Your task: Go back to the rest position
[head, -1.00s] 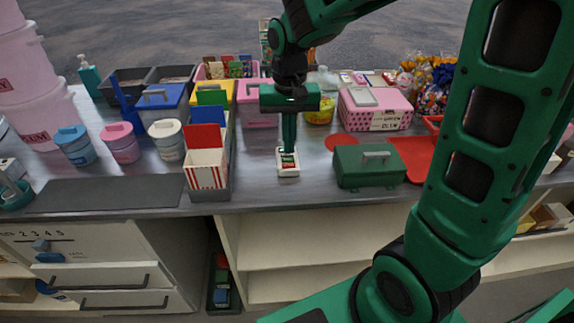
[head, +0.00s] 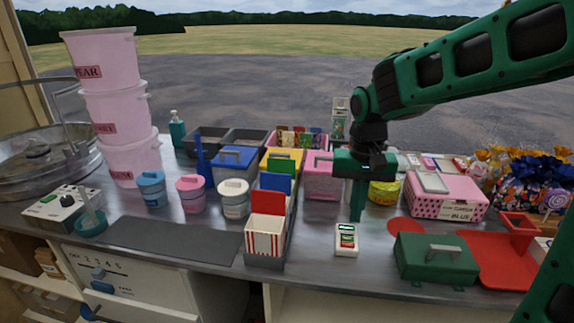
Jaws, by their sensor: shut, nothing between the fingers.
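My gripper (head: 357,213) points down over the counter in the head view. Its fingers are shut with nothing between them. The fingertips are above and slightly behind a small white device with a green display (head: 346,240), and a gap seems to show between them. The device lies flat near the counter's front edge. My green arm comes in from the upper right.
A green box (head: 436,259) and a red tray (head: 497,262) are to the right. A rack with a striped carton (head: 265,237) stands left of the gripper. Pink tubs (head: 133,163) are stacked far left. A dark mat (head: 170,238) lies bare at the front left.

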